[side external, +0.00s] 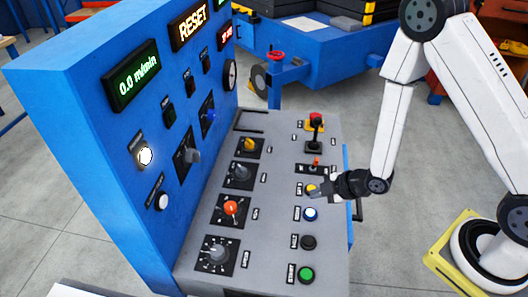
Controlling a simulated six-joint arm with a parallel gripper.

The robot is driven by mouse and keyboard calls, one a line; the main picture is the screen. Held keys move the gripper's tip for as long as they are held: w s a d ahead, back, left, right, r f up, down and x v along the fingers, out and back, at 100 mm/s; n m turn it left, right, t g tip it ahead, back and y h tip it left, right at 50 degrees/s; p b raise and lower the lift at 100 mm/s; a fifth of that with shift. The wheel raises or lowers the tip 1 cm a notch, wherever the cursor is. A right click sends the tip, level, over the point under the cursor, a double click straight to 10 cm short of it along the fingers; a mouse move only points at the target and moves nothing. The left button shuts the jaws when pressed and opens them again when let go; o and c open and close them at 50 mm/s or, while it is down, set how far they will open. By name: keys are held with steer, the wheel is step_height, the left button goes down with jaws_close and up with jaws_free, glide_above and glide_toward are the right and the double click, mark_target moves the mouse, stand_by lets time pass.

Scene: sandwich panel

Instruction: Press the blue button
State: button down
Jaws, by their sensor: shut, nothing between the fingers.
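The blue button (310,214) is on the right column of the grey sloped console (270,215), with a pale, bright top and blue around it. My gripper (317,190) is shut and empty. Its tips are just above the blue button in the picture, over or beside a yellow button (310,189) that they partly cover. I cannot tell whether the tips touch the console or the yellow button. The blue button itself is uncovered.
Below the blue button are a black button (308,242) and a green button (306,274). Rotary knobs, including a red one (231,208), line the left. A blue upright panel (85,120) rises behind them.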

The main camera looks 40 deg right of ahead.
mark_target(313, 213)
steer(key=shift+f, duration=2.6)
steer(key=shift+f, duration=0.15)
steer(key=shift+f, duration=0.25)
steer(key=shift+f, duration=0.4)
stand_by(1.2)
steer(key=shift+r, duration=0.8)
steer(key=shift+r, duration=0.1)
stand_by(0.3)
steer(key=shift+r, duration=2.45)
